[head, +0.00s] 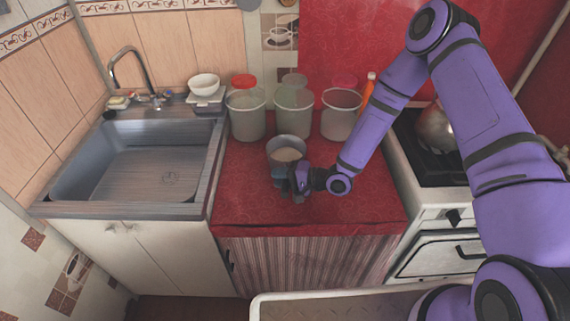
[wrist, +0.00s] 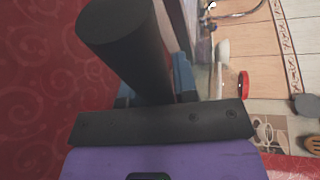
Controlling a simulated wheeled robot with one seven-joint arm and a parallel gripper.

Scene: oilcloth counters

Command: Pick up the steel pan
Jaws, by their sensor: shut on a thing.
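The steel pan (head: 286,147) is on the red counter, in front of the clear jars, with its open top up. My gripper (head: 285,183) is at its near side and shut on its dark handle. In the wrist view the thick black handle (wrist: 125,40) runs between the blue fingers of my gripper (wrist: 153,88). The fingers hide part of the handle. I cannot tell whether the pan's base touches the counter.
Three jars, a left one (head: 246,114), a middle one (head: 294,112) and a right one (head: 341,116), stand close behind the pan. The sink (head: 140,165) is left, the stove (head: 425,155) right. Red counter (head: 340,208) is clear in front.

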